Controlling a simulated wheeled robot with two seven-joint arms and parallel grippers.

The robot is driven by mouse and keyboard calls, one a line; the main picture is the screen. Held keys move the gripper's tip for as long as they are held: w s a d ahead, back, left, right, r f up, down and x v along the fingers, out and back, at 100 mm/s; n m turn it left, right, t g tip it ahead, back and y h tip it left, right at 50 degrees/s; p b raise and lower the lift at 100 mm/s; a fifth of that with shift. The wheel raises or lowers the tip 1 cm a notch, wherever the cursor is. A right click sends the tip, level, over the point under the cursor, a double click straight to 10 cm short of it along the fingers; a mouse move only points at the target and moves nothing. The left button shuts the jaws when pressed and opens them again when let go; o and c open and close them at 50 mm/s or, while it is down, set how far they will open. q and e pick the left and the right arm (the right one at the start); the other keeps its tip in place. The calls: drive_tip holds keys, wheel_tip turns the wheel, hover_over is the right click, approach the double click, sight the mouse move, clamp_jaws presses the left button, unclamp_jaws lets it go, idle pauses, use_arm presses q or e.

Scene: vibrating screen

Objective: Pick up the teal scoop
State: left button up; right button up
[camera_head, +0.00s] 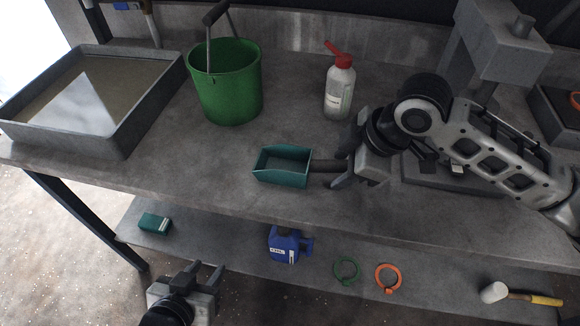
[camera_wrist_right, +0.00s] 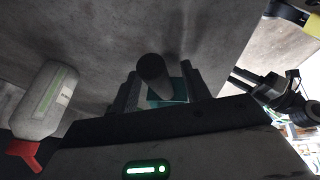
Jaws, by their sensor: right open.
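The teal scoop (camera_head: 283,167) lies on the grey bench top, its dark handle (camera_head: 325,166) pointing right. My right gripper (camera_head: 343,163) is open at the handle's end. In the right wrist view the round dark handle end (camera_wrist_right: 153,69) sits between the two open fingers (camera_wrist_right: 160,92), with a bit of the teal scoop (camera_wrist_right: 178,92) behind it; I cannot tell whether either finger touches the handle. My left gripper (camera_head: 205,272) is open and empty, low in the head view, in front of the lower shelf.
A green bucket (camera_head: 228,90) and a white bottle with a red cap (camera_head: 340,88) stand behind the scoop. A grey tray (camera_head: 118,139) is at the left. The lower shelf holds a blue jug (camera_head: 284,245), a teal box (camera_head: 154,223), rings and a mallet (camera_head: 495,292).

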drive_tip(key=shift+f, duration=0.1)
use_arm(q)
drive_tip(key=shift+f, duration=0.1)
use_arm(e)
clamp_jaws()
